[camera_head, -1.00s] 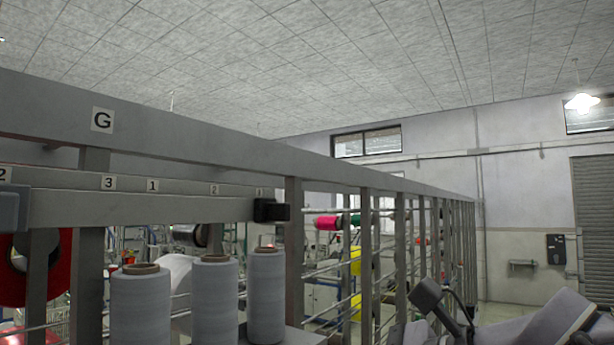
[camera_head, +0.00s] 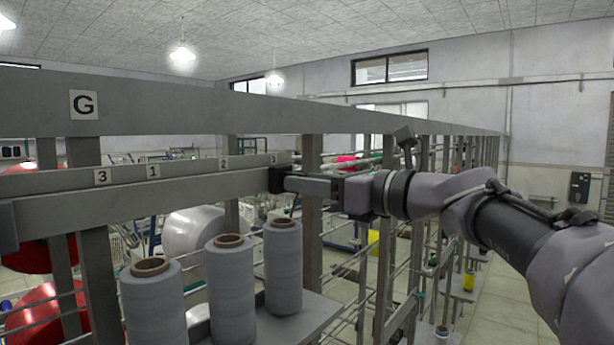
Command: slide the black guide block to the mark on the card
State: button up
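The black guide block (camera_head: 276,179) sits on the grey rail (camera_head: 150,198) near its right end, just below a number label "3" (camera_head: 273,159). My gripper (camera_head: 290,183) reaches in from the right along the rail, its fingertips at the block's right side. The fingers look close together from this angle; I cannot tell whether they grip the block or only touch it. More number labels, "3" (camera_head: 101,177), "1" (camera_head: 153,170) and "2" (camera_head: 224,164), stand along the strip above the rail.
Upright posts (camera_head: 312,230) stand close to my arm. A dark grey block (camera_head: 7,227) sits at the rail's left end.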

jog(key=shift+w+a, duration=0.45)
jog(key=shift+w, duration=0.1)
jog(key=shift+s, duration=0.1)
grip_shut()
dwell(0.9)
